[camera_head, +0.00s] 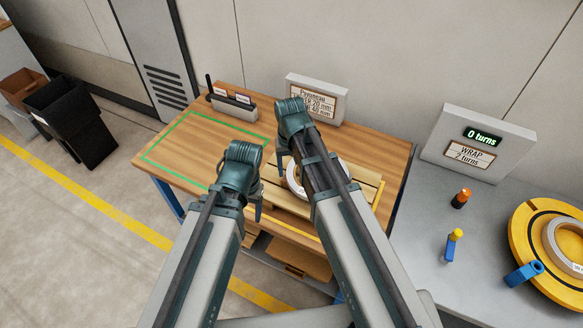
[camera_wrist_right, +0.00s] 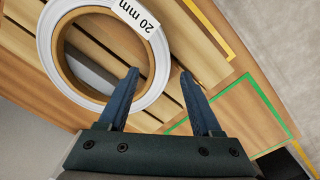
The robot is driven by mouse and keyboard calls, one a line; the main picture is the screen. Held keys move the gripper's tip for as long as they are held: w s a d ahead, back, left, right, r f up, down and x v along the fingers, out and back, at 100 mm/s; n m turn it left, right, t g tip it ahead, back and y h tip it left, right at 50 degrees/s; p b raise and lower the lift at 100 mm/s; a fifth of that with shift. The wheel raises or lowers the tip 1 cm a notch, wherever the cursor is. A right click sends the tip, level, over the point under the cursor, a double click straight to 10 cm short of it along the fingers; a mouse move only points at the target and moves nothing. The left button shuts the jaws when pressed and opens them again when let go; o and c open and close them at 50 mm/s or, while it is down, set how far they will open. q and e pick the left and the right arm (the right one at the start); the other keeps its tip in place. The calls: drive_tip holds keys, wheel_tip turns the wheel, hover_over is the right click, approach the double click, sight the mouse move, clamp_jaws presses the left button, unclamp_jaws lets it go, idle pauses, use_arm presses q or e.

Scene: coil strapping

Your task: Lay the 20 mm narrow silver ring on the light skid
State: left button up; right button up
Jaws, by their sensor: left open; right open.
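The silver ring (camera_head: 291,181), labelled 20 mm, lies flat on the slatted light skid (camera_head: 368,192). My right arm hides part of it in the head view. In the right wrist view the ring (camera_wrist_right: 46,60) shows its white face and tan inner wall on the slats. My right gripper (camera_wrist_right: 158,78) is open, its fingertips on either side of the ring's rim as seen from the wrist; contact cannot be told. My left gripper (camera_head: 258,212) is open and empty, pointing down at the skid's left side.
A green outlined area (camera_head: 160,150) on the wooden table is bare. A small holder (camera_head: 233,106) and a sign (camera_head: 330,95) stand at the back. At right are a yellow turntable (camera_head: 522,232) with another ring (camera_head: 570,243), a turns display (camera_head: 478,140) and small tools.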

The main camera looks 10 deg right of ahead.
wheel_tip(320, 180, up, 10)
drive_tip(key=p, duration=0.8)
drive_tip(key=s+a+n+h, duration=0.1)
drive_tip(key=s+a+n, duration=0.1)
drive_tip(key=s, duration=1.1)
drive_tip(key=shift+s+f+n, duration=0.25)
drive_tip(key=shift+f+n, duration=0.2)
drive_tip(key=shift+n, duration=0.15)
